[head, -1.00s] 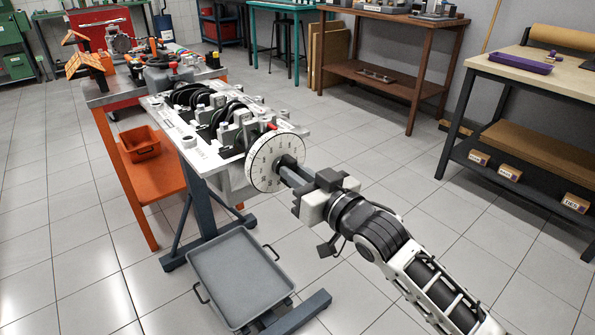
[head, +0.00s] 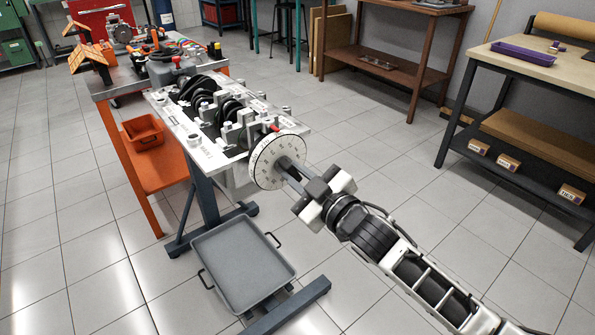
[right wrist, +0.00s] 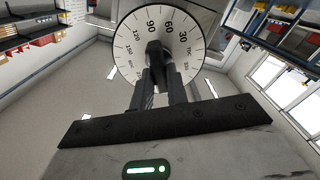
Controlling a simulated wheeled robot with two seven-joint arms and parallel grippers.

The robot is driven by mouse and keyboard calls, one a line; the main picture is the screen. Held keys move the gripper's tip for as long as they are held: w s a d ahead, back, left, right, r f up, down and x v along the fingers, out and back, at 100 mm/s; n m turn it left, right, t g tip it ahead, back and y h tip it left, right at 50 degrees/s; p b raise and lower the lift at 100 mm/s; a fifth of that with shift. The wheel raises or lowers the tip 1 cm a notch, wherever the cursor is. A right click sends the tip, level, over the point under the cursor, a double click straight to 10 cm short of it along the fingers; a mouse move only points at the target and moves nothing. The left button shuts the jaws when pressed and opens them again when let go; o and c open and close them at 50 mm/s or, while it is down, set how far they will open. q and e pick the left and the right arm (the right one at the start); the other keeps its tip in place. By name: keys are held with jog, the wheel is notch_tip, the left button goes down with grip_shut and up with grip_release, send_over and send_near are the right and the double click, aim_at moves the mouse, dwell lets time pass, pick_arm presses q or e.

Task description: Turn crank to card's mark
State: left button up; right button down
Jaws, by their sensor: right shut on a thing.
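The white degree wheel (head: 266,168) stands upright on the near end of the engine block (head: 223,118). Black crank throws (head: 205,88) show in the block's top. A red pointer (head: 274,127) sits at the wheel's upper rim. My right gripper (head: 289,169) is shut on the dark hub at the wheel's centre. In the right wrist view, both fingers close around the hub (right wrist: 156,50), and the wheel (right wrist: 183,40) shows 90, 60 and 30 along its upper right. The pointer's exact reading is too small to tell. I cannot make out the card. My left gripper is out of view.
A grey drip tray (head: 243,262) lies low beneath the engine stand. An orange cart (head: 160,190) with an orange bin (head: 143,132) stands at left. A workbench (head: 535,60) with a purple tray (head: 524,52) stands at right. The floor between is clear.

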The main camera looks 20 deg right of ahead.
dwell(0.4)
jog(key=c, duration=1.4)
grip_release()
jog(key=v, duration=1.6)
